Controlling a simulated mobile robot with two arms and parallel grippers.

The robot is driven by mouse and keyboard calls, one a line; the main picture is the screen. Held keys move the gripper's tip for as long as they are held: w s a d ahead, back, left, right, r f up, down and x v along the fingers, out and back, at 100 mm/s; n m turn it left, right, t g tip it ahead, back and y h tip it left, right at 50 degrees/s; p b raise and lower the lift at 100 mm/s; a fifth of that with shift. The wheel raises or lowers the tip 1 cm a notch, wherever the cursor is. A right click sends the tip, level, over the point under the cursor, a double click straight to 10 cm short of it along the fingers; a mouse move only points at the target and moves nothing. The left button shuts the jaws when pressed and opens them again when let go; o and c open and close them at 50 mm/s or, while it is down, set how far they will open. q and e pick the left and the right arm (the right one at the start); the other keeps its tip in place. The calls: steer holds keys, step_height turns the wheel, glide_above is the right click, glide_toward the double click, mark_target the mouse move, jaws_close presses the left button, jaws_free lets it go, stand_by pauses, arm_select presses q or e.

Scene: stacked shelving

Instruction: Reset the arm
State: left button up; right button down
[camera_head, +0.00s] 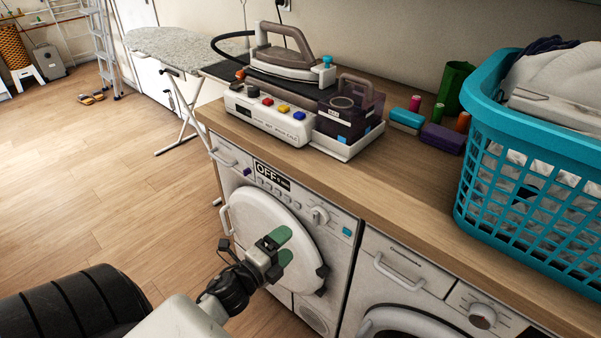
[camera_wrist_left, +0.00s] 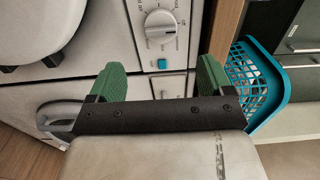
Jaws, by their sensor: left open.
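My left gripper (camera_head: 281,246) has green fingertips and is in front of the washing machine's round white door (camera_head: 262,215) in the head view. The left wrist view shows the gripper (camera_wrist_left: 156,80) open, its two green fingers apart with nothing between them. Beyond the fingers are the machine's front panel and a round dial (camera_wrist_left: 160,26). The gripper looks close to the machine front; I cannot tell whether it touches. My right gripper is in neither view.
A wooden counter (camera_head: 400,180) runs above the machines, bearing an ironing station (camera_head: 290,125) and a blue laundry basket (camera_head: 530,230). A second washer (camera_head: 400,325) stands at right. An ironing board (camera_head: 170,42) stands behind. Open wooden floor (camera_head: 90,180) lies at left.

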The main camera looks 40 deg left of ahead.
arm_select(q)
steer(key=s+d+f+n+g+y+p, duration=0.15)
steer(key=s+f+n+g, duration=0.4)
steer(key=f, duration=0.85)
steer(key=s+d+f+n+g+y+p, duration=0.15)
steer(key=s+f+n+g, duration=0.45)
steer(key=f, duration=0.7)
steer(key=s+d+f+n+g, duration=0.1)
steer(key=s+d+f, duration=0.1)
steer(key=s, duration=0.5)
steer(key=s+d+f+n+g+h+p, duration=0.1)
steer(key=s+d+f+n+g, duration=0.1)
steer(key=s+f, duration=0.3)
steer(key=s+d+f+n+g+p, duration=0.1)
steer(key=s+d+f+n+g, duration=0.1)
steer(key=s, duration=0.8)
steer(key=shift+s+d+f, duration=0.3)
steer(key=shift+d+f, duration=0.25)
steer(key=shift+f, duration=0.3)
steer(key=shift+g, duration=0.25)
